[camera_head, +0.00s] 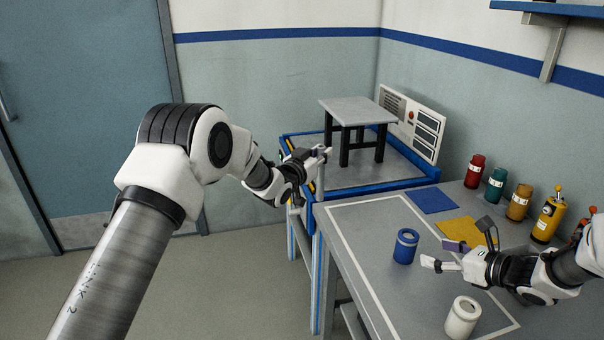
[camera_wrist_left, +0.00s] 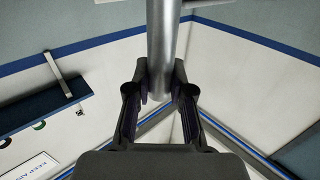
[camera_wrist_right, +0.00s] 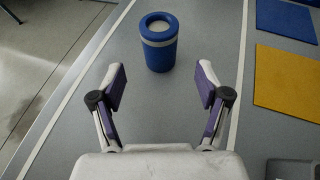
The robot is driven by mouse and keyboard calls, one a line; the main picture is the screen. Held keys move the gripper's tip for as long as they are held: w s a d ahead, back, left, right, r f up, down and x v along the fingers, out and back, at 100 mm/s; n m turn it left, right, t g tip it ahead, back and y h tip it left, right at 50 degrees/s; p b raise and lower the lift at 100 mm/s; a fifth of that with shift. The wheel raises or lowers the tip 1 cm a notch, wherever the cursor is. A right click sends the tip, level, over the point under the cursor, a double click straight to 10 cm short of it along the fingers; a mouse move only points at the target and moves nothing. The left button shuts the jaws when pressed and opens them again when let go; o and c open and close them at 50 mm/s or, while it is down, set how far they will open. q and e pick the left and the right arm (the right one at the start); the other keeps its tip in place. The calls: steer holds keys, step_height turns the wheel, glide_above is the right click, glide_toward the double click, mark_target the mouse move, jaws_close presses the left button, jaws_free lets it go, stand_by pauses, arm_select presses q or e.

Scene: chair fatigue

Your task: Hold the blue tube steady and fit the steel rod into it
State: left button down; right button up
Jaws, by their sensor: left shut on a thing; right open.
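The blue tube (camera_head: 405,246), a short cylinder with a pale band, stands upright on the grey table. It also shows in the right wrist view (camera_wrist_right: 159,55), just beyond the fingertips. My right gripper (camera_head: 440,254) is open and empty, its fingers pointing at the tube, apart from it. My left gripper (camera_head: 318,158) is at the blue-edged platform, left of the tube and above table height. In the left wrist view its fingers are shut on the steel rod (camera_wrist_left: 160,45), a smooth grey cylinder.
A white cylinder (camera_head: 461,318) stands at the table's front. Blue (camera_head: 432,200) and yellow (camera_head: 462,232) mats lie behind the blue tube. Several coloured bottles (camera_head: 519,203) line the wall. A small stool (camera_head: 352,112) stands on the blue-edged platform (camera_head: 408,180).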

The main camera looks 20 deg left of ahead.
mark_target(399, 242)
steer(key=shift+w+a+f, duration=0.15)
steer(key=shift+a, duration=0.05)
steer(key=x, duration=1.1)
steer(key=shift+w+a, duration=0.15)
steer(key=shift+a, duration=0.05)
arm_select(q)
steer(key=s+d+r+m+g+h, duration=0.2)
steer(key=d+r+m+g+h, duration=0.1)
steer(key=d, duration=0.5)
steer(key=s+d+r+m+g+h, duration=0.3)
steer(key=d+h, duration=0.3)
steer(key=d, duration=0.3)
steer(key=s+d+r+m+g+h, duration=0.3)
steer(key=d+r+m+g+h, duration=0.1)
steer(key=d, duration=0.4)
steer(key=shift+s+d+r+m+g, duration=0.2)
steer(key=shift+d+r+m+g, duration=0.15)
steer(key=shift+r+m+g, duration=0.25)
steer(key=shift+f, duration=0.1)
arm_select(e)
steer(key=c, duration=1.2)
